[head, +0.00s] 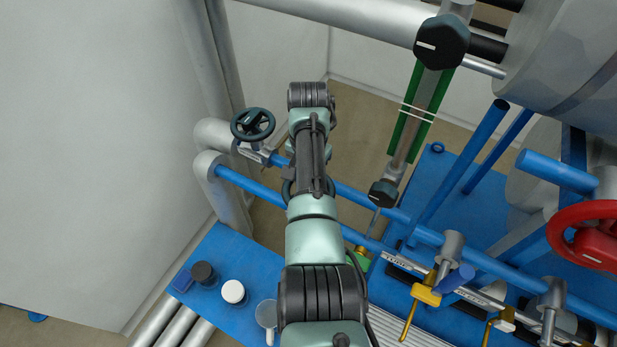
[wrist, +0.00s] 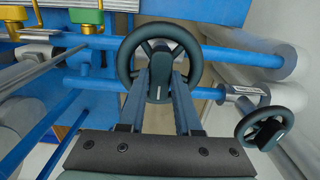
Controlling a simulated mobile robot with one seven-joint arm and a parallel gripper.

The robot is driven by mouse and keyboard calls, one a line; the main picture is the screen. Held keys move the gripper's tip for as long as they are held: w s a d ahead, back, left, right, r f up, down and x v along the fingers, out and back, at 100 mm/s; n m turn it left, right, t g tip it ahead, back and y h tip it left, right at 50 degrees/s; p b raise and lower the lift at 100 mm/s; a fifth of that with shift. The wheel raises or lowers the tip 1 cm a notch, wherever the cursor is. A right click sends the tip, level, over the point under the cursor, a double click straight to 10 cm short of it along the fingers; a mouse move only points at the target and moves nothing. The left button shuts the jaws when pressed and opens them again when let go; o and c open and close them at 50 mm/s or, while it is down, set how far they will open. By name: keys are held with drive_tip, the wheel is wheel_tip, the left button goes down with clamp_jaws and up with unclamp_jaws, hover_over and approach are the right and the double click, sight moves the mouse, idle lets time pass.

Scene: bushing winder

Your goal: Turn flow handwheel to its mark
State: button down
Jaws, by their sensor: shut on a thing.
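A dark teal handwheel (wrist: 192,50) with spokes and a hub sits on a blue pipe, straight ahead in the wrist view. My gripper (wrist: 160,82) reaches its centre, with one finger on each side of the hub, and is shut on it. A short pale line shows on the hub between the fingers. In the head view my arm hides most of this wheel; a bit of its dark rim (head: 286,190) shows beside the arm. I cannot read a label naming it as the flow handwheel, and I cannot make out a separate target mark.
A second dark handwheel (head: 253,124) stands close by on a grey fitting; it also shows in the wrist view (wrist: 265,133). A red handwheel (head: 590,235), a yellow-handled valve (head: 426,294) and a sight glass (head: 405,140) lie to the right. Blue pipes (head: 245,184) run below.

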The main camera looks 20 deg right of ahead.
idle(0.3)
drive_tip(key=c, duration=0.6)
unclamp_jaws()
wheel_tip(320, 180, up, 13)
idle(0.6)
